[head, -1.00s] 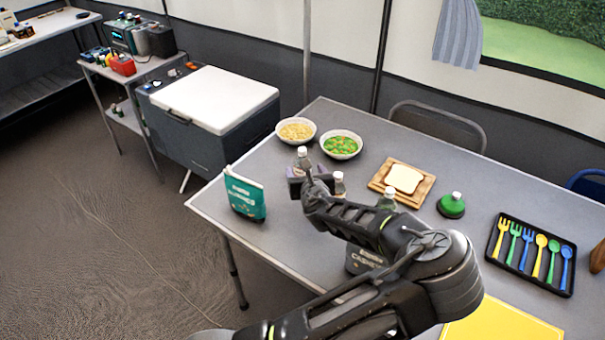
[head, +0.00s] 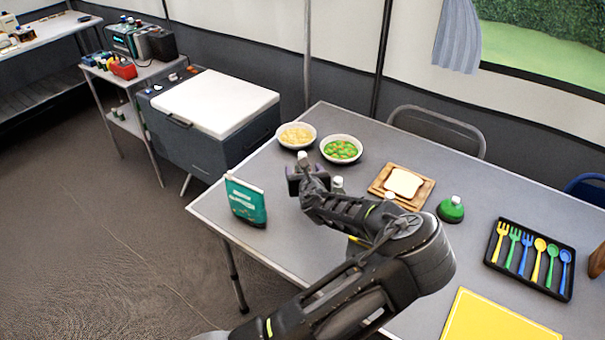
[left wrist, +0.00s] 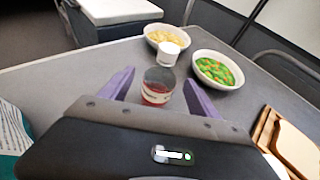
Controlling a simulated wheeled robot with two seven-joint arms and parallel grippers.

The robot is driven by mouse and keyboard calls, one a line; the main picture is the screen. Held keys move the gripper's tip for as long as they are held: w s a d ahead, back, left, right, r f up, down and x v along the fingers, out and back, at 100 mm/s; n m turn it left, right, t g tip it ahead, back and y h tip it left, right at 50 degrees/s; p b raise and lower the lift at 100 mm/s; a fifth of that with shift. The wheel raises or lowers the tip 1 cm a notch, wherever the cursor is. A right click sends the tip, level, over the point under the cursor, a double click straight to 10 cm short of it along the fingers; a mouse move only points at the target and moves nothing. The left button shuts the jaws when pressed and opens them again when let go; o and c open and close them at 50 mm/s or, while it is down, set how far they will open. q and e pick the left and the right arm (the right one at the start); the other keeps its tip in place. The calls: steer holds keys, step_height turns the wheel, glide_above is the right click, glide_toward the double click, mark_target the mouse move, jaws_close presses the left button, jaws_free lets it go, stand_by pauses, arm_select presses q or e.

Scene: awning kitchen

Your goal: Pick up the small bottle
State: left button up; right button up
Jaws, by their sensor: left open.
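A small bottle with a white cap (head: 303,156) stands on the table, mostly hidden behind my left gripper in the head view. In the left wrist view the small bottle (left wrist: 158,86) is clear with reddish contents and a pale band, and stands upright. My left gripper (head: 306,180) is open. In the left wrist view its two purple fingers (left wrist: 158,92) show on either side of the bottle, with visible space beside it. I cannot tell how far the bottle is between them. My right gripper is out of view.
Bowls of pale food (head: 296,135) and green vegetables (head: 341,149) stand behind the bottle. A teal packet (head: 246,201) is left. Another white-capped bottle (head: 338,183) is close right of the gripper. Bread on a board (head: 403,183), a green bottle (head: 451,210) and a cutlery tray (head: 532,258) lie farther right.

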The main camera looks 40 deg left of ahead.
arm_select(q)
steer(key=x, duration=0.2)
steer(key=shift+w+a+f, duration=0.1)
steer(key=shift+w+a, duration=0.1)
steer(key=shift+w, duration=0.05)
steer(key=shift+c, duration=0.2)
steer(key=c, duration=1.2)
